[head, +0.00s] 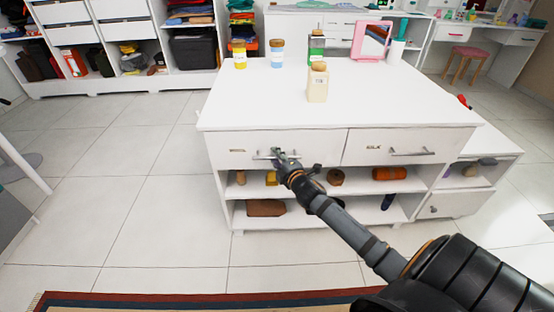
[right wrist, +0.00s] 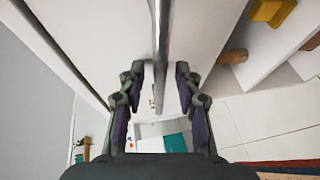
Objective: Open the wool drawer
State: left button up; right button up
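The white island has two shut top drawers side by side, a left drawer (head: 310,149) and a right drawer (head: 385,158). Each has a small label, too small to read, so I cannot tell which is the wool drawer. My right gripper (head: 279,156) is at the left drawer's bar handle (head: 262,157). In the right wrist view my right gripper (right wrist: 158,84) is open, with the metal handle (right wrist: 160,45) running between its two fingers, a gap on each side. The right drawer's handle (head: 411,153) is free. My left gripper is out of view.
Open shelves below the drawers hold an orange roll (head: 389,174), a brown box (head: 265,208) and other small items. Jars (head: 317,85) and a pink-framed mirror (head: 371,41) stand on the island top.

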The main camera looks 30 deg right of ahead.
jog(key=shift+c, duration=0.4)
grip_shut()
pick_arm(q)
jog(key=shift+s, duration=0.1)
pick_arm(e)
jog(key=shift+s, duration=0.1)
